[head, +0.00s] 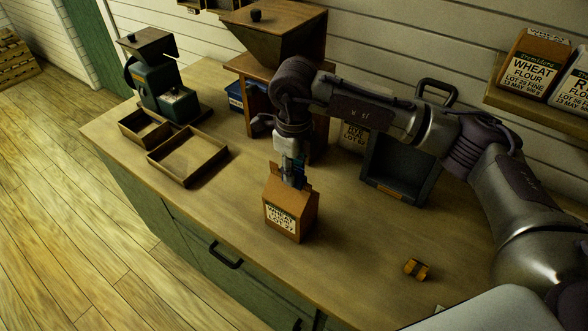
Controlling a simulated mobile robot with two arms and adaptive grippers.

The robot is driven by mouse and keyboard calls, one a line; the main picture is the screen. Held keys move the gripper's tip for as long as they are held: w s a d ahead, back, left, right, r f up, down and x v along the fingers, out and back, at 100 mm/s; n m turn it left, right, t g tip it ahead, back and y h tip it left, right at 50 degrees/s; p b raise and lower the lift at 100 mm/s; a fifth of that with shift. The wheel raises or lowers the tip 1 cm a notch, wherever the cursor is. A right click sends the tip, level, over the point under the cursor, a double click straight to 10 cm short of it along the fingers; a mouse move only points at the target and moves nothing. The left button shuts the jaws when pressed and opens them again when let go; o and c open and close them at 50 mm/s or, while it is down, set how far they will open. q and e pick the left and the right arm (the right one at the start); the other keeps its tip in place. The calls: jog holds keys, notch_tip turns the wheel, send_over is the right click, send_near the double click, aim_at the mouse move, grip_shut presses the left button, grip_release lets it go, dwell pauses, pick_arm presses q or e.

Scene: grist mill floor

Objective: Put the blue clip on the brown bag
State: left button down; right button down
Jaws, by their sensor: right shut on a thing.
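The brown bag (289,217) stands upright on the counter, its white label reading WHEAT at the front. My right gripper (292,182) points down at the bag's top edge and is shut. A small blue piece, which I take to be the blue clip (299,164), shows between its fingers at the bag's top. The fingers hide most of it, so I cannot tell how far it sits over the bag's edge. My left gripper is not in view.
An orange-yellow clip (417,269) lies on the counter (345,270) at front right. Two wooden trays (187,158) and a dark green grinder (165,90) stand left. A wooden hopper (275,35), a dark metal box (398,170) and a pale bag (353,138) stand behind.

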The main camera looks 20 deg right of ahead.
jog(key=shift+f+b, duration=0.15)
jog(key=shift+b, duration=0.15)
dwell(0.4)
jog(key=c, duration=0.9)
grip_release()
jog(key=shift+o, duration=0.2)
jog(key=shift+r+p, duration=1.25)
jog(key=shift+r, duration=1.8)
